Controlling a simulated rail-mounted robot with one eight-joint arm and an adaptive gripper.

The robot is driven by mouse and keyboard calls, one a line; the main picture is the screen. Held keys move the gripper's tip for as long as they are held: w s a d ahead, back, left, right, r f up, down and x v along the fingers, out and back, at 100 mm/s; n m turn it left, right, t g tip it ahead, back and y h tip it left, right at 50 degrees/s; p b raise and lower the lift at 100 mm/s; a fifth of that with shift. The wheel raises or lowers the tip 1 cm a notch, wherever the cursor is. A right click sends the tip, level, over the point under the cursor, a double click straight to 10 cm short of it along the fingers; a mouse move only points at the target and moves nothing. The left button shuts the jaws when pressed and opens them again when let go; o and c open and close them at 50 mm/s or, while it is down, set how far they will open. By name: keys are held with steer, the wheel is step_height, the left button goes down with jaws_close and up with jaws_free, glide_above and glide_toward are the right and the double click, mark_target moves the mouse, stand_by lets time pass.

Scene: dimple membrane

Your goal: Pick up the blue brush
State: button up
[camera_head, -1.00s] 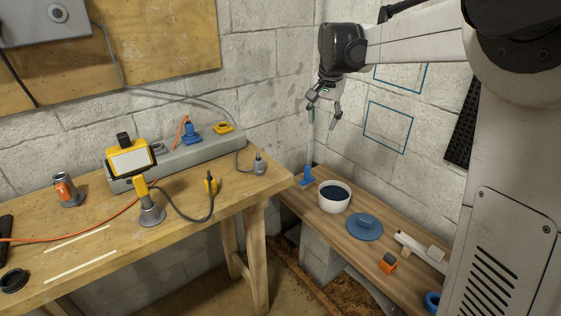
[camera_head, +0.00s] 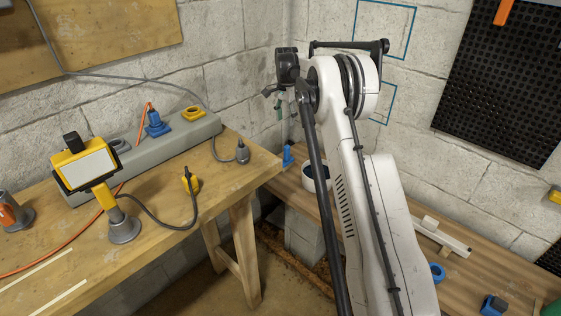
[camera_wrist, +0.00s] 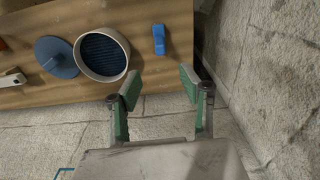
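A small blue piece that looks like the blue brush (camera_head: 288,156) stands on the wooden bench by the wall corner. In the wrist view the same blue piece (camera_wrist: 159,40) lies near the bench edge, ahead of my fingers. I cannot make out bristles. My gripper (camera_wrist: 160,84) is open and empty, its green-padded fingers apart. In the head view my gripper (camera_head: 277,101) hangs above the corner, well above the bench. My arm hides much of the bench in the head view.
A white bowl with a dark blue inside (camera_wrist: 76,55) stands beside the blue piece. A blue disc (camera_wrist: 52,53) lies further left. The worktable (camera_head: 253,160) holds a lamp (camera_head: 88,168) and grey power strip (camera_head: 172,148). Block walls (camera_wrist: 285,80) stand close by.

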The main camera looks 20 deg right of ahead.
mark_target(287, 146)
steer(key=f, duration=0.3)
steer(key=f+b, duration=0.1)
steer(key=f, duration=0.3)
steer(key=w+f+b, duration=0.1)
steer(key=f, duration=0.2)
steer(key=shift+w+d+f, duration=0.1)
steer(key=shift+d+f, duration=0.2)
steer(key=shift+f, duration=0.1)
steer(key=shift+s+d+f+b, duration=0.15)
steer(key=shift+f+b, duration=0.45)
steer(key=shift+f, duration=0.75)
steer(key=shift+s+d+f+b, duration=0.15)
steer(key=shift+f+b, duration=0.45)
steer(key=shift+f, duration=0.7)
jaws_close()
